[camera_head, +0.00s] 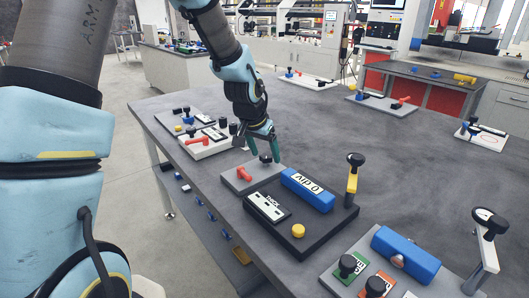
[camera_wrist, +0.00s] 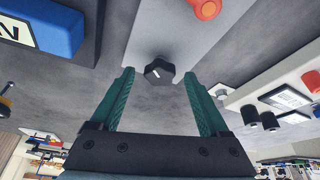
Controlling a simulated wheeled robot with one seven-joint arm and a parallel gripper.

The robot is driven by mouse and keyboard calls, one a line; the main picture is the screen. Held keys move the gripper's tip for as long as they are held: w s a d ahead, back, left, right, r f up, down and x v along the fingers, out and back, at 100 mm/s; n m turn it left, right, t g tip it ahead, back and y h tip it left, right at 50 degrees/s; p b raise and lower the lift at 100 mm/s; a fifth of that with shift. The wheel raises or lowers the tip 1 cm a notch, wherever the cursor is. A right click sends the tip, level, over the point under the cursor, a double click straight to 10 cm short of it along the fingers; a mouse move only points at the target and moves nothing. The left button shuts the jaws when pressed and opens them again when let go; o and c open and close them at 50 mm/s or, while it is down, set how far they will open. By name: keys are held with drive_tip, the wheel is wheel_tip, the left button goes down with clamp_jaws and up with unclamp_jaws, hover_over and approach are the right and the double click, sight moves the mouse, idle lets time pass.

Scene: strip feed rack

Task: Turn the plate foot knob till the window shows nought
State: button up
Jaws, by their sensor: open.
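A small black knob (camera_head: 265,158) stands at the far end of a grey plate (camera_head: 262,182). I take it for the foot knob. In the wrist view the knob (camera_wrist: 159,72) has a white mark on its top and lies between my fingertips, with a gap on both sides. My gripper (camera_head: 265,154) is open around or just above the knob; the exact height is unclear. A blue block (camera_head: 320,198) to the right carries a white label with small lettering that seems to include a 0. I cannot tell whether this is the window.
A black base (camera_head: 316,241) holds the blue block, a yellow button (camera_head: 298,230) and a yellow post (camera_head: 352,181). A white unit (camera_head: 203,147) stands behind, left of my gripper.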

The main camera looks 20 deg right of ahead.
drive_tip(key=shift+r, duration=0.1)
drive_tip(key=b+v, duration=0.1)
drive_tip(key=v, duration=0.9)
drive_tip(key=shift+a+r, duration=0.15)
drive_tip(key=shift+r, duration=0.1)
drive_tip(key=s+a+f+n+y, duration=0.1)
drive_tip(key=s+a+f+n, duration=0.1)
drive_tip(key=a, duration=0.8)
drive_tip(key=s+a+f+n+y, duration=0.1)
drive_tip(key=a+n, duration=0.3)
drive_tip(key=a, duration=0.6)
drive_tip(key=s+a+f+n+g+y, duration=0.1)
drive_tip(key=s+a+f+n, duration=0.2)
drive_tip(key=a, duration=0.8)
drive_tip(key=shift+f+n, duration=0.25)
drive_tip(key=shift+n, duration=0.15)
drive_tip(key=shift+c, duration=0.3)
idle(1.8)
